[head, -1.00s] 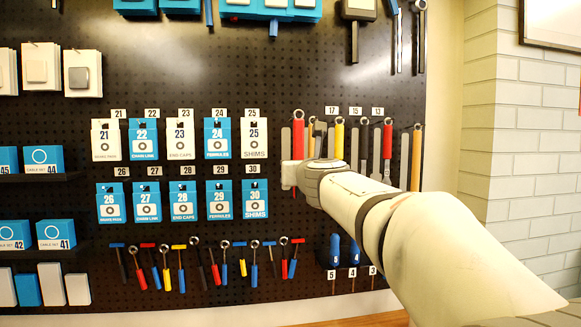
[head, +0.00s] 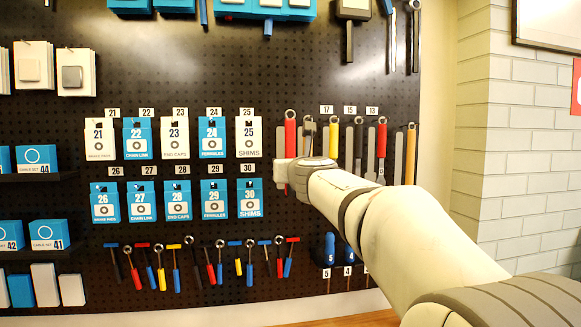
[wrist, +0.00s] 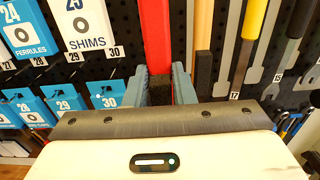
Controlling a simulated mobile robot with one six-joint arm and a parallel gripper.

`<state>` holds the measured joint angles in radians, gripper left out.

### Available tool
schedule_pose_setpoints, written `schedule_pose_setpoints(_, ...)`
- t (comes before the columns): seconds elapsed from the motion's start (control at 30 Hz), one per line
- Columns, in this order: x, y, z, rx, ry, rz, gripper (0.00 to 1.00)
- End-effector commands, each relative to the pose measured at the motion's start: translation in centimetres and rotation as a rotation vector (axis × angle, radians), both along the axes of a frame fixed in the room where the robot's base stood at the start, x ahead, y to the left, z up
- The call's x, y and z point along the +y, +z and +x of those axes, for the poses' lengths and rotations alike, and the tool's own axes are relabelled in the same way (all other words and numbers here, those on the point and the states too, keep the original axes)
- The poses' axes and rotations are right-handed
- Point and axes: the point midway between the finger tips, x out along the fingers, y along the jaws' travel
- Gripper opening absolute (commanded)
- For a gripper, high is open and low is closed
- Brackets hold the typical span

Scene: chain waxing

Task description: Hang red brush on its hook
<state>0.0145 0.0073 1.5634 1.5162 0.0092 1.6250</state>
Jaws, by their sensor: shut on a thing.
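The red brush (head: 290,133) has a long red handle with a ring at its top, upright against the pegboard on the right side of the label rows. My gripper (wrist: 161,84) is shut on it low down, with a grey finger on each side. In the wrist view the red handle (wrist: 155,40) runs up out of the frame, and a dark part sits between the fingers. The brush's ring is near the board, but I cannot tell whether it is on a hook.
A tan-handled tool (wrist: 204,45) hangs close to the right of the brush, then a yellow-handled tool (head: 358,135) and another red-handled tool (head: 381,137). To the left hangs the SHIMS card (head: 249,140). Small tools (head: 220,262) hang in a row below.

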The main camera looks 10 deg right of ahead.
Motion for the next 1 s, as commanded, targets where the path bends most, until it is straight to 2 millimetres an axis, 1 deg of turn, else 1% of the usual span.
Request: schedule_pose_setpoints(1.0,0.1,-0.3,6.2,0.000,0.002,0.000,0.00)
